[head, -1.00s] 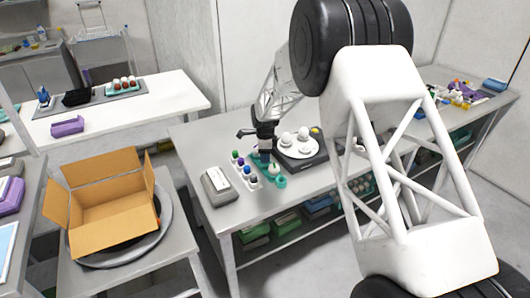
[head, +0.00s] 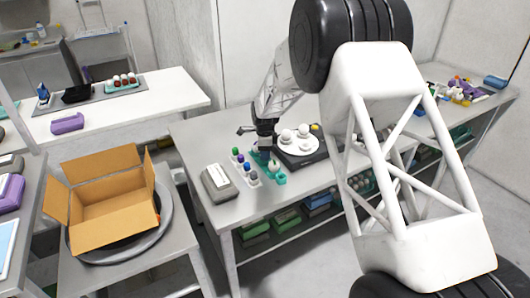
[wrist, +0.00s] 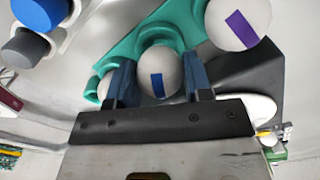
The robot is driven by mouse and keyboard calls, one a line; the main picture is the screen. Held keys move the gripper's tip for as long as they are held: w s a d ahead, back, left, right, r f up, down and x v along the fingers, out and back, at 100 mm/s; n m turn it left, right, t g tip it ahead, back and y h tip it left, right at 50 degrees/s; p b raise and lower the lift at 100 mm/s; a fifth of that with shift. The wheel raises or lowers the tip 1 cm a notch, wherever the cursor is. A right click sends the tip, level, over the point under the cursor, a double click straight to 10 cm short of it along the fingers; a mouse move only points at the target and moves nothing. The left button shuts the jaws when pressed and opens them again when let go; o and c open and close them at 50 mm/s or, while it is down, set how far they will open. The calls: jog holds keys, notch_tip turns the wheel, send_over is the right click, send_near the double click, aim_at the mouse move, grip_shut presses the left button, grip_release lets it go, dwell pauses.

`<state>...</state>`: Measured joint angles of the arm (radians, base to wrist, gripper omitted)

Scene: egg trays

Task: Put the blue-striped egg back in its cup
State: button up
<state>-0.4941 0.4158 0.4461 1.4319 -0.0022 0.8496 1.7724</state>
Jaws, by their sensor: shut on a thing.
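The blue-striped egg (wrist: 158,74) is white with a short blue band, seen in the wrist view. My gripper (wrist: 160,66) is shut on it, with one blue finger on each side. The egg overlaps the edge of the teal egg tray (wrist: 128,45); I cannot tell whether it sits in a cup or is above one. A purple-striped egg (wrist: 240,22) is at the tray's right end. Another pale egg is partly hidden behind the left finger. In the head view my gripper (head: 266,150) is at the teal tray (head: 281,179), and the held egg is hard to make out.
A white plate (head: 301,150) with white eggs stands on a dark base right of the gripper. A rack of vials with coloured caps (head: 245,168) is close on the left, then a grey box (head: 219,183).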

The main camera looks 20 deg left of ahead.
jog(key=shift+f, duration=0.55)
dwell(1.1)
jog(key=o, duration=0.7)
jog(key=shift+r, duration=0.1)
jog(key=shift+r, duration=3.8)
jog(key=shift+r, duration=3.6)
